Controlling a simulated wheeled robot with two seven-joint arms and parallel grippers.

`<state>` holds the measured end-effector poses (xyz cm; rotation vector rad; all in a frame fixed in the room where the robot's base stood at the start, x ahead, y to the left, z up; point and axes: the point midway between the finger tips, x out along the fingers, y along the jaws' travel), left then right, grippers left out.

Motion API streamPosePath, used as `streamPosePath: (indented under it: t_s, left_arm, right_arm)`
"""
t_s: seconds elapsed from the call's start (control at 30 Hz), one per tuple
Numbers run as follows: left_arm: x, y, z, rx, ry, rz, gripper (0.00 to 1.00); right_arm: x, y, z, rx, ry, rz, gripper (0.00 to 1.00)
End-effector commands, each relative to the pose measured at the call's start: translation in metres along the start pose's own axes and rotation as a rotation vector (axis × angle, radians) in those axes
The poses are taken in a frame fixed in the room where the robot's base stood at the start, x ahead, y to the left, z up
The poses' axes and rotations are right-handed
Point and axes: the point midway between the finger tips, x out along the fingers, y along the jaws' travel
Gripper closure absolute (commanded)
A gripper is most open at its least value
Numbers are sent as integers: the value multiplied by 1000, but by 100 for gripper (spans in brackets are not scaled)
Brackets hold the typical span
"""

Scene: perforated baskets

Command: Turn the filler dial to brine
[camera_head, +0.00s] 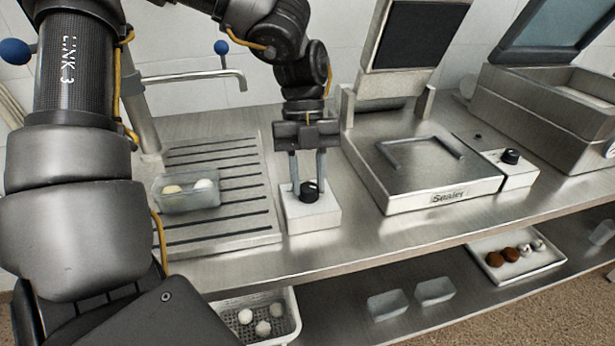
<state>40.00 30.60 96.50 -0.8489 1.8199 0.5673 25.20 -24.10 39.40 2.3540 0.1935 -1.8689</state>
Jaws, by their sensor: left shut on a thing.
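The filler dial (309,194) is a black knob on top of a small white box (312,218), beside the ribbed drainboard and spout. My left gripper (308,184) points down over it, with its two fingers on either side of the knob, shut on it. The knob's pointer and any markings around it are too small to read, so its setting cannot be told. My right gripper is not in view.
A clear tub (186,196) with pale balls stands on the drainboard (240,238) under the spout (190,75). The sealer (440,194) stands right of the dial box, with another black dial (510,156) beside it. A lower shelf holds a white basket (290,308), clear tubs and a tray (538,268).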

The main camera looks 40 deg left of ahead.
Motion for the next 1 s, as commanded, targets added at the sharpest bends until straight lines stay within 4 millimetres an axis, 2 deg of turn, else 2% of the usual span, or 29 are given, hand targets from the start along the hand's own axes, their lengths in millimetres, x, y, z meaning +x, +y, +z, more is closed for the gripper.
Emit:
streamPosePath:
  t_s: [0.3, 0.8, 0.83, 1.0]
  left_arm:
    - [0, -1, 0, 94, -2, 40, 92]
    - [0, -1, 0, 111, -1, 46, 92]
    - [0, -1, 0, 111, -1, 46, 68]
    - [0, -1, 0, 111, -1, 46, 48]
  right_arm:
    - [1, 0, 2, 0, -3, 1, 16]
    - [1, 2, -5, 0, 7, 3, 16]
    - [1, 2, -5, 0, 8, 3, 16]
    - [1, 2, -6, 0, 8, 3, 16]
